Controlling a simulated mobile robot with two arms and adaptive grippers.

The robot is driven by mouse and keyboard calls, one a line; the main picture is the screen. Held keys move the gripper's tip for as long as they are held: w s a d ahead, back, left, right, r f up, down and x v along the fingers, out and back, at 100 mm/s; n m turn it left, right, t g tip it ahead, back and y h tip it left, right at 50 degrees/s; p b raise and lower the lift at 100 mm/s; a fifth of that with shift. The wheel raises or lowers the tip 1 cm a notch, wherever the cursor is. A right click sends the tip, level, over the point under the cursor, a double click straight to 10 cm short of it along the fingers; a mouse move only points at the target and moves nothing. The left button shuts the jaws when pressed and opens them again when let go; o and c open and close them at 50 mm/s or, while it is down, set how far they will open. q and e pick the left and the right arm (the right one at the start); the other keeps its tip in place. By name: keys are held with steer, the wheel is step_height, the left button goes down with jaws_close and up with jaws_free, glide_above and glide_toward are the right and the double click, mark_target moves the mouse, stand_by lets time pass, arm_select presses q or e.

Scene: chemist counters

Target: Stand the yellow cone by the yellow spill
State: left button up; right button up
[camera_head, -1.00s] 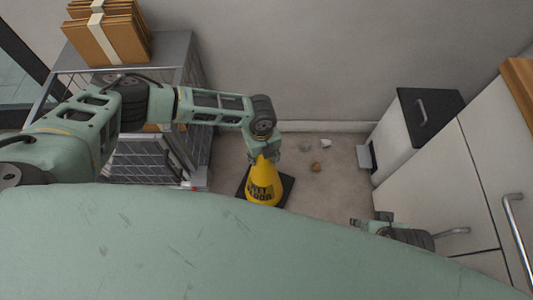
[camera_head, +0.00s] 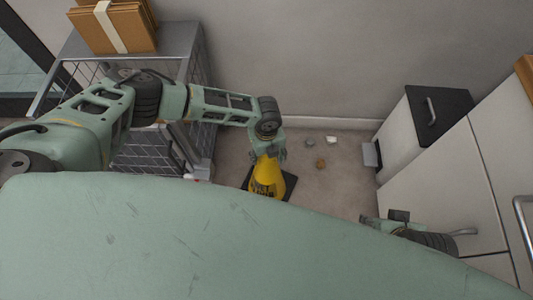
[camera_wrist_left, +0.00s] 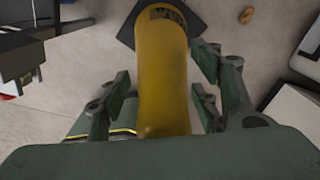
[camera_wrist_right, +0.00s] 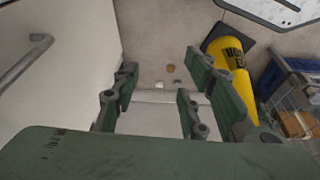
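The yellow cone (camera_head: 266,178) stands upright on the floor on a dark square base, with dark lettering on its side. In the left wrist view the cone (camera_wrist_left: 163,75) points its top towards the camera. My left gripper (camera_head: 268,152) is over the cone's top, fingers spread on both sides. Thin gaps show beside the cone, so firm contact does not show. My right gripper (camera_head: 385,220) is open and empty, low by the white cabinet. The right wrist view shows the cone (camera_wrist_right: 232,65) beyond my right fingers. No yellow spill is visible in any view; my body hides part of the floor.
A metal wire cart (camera_head: 205,65) with brown cardboard packs (camera_head: 125,28) stands at the left, beside my left arm. A white bin with a black lid (camera_head: 438,110) and white cabinets (camera_head: 450,165) line the right. Small debris (camera_head: 320,163) lies on otherwise clear floor by the back wall.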

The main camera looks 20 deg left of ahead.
stand_by(0.3)
arm_select(q)
step_height(320, 180, up, 11)
steer(key=p, duration=0.3)
steer(key=shift+f, duration=0.2)
steer(key=shift+r+p, duration=0.4)
steer(key=shift+r, duration=0.4)
steer(key=s+d+f+n+t+h, duration=0.1)
steer(key=s+d+n+h, duration=0.15)
steer(key=d+n, duration=0.35)
steer(key=s+d+f+n+t+h, duration=0.1)
steer(key=s+d+n+h, duration=0.15)
steer(key=d+n, duration=0.4)
steer(key=s+a+f+n+y, duration=0.2)
steer(key=s+a+f+n, duration=0.2)
steer(key=a, duration=0.5)
steer(key=s+a+f+n+y, duration=0.2)
steer(key=s+a+f+n, duration=0.3)
steer(key=s+a+n, duration=0.3)
steer(key=shift+s+a+n+t+y, duration=0.35)
steer(key=shift+a+n, duration=0.5)
steer(key=shift+a, duration=0.3)
arm_select(e)
step_height(320, 180, down, 13)
steer(key=g, duration=0.1)
steer(key=shift+a, duration=0.15)
steer(key=shift+w+f, duration=0.1)
